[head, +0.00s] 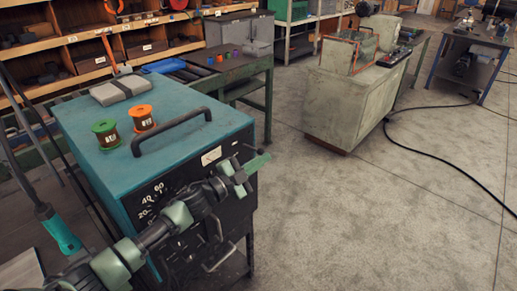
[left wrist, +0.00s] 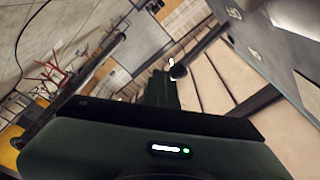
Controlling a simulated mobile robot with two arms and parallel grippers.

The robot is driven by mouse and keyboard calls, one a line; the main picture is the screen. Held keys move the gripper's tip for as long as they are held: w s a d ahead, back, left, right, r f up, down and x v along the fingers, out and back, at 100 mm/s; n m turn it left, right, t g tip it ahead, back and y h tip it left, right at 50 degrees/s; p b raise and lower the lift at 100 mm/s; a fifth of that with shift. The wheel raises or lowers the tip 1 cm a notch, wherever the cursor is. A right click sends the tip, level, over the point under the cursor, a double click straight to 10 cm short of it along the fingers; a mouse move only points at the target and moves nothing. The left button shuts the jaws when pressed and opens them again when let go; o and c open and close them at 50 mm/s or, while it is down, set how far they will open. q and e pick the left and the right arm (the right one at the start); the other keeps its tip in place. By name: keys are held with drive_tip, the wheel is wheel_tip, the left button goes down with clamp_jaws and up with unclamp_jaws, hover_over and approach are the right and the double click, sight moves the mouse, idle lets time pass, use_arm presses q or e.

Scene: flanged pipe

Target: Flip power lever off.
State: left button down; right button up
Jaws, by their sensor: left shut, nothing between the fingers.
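The teal power unit (head: 150,115) stands at the left, with a dial scale and a small meter (head: 211,155) on its dark front panel. My left arm crosses in front and hides much of that panel. My left gripper (head: 258,163) is shut and empty, near the panel's right edge. In the left wrist view, its shut fingers (left wrist: 163,88) point away from the camera. A small dark round knob (left wrist: 179,72) shows beside the fingertips; it may be the lever's end, but I cannot tell whether they touch. No power lever is clearly visible in the head view. My right gripper is not in view.
A grey machine (head: 350,100) stands farther back. The concrete floor to the right is clear except for a black cable.

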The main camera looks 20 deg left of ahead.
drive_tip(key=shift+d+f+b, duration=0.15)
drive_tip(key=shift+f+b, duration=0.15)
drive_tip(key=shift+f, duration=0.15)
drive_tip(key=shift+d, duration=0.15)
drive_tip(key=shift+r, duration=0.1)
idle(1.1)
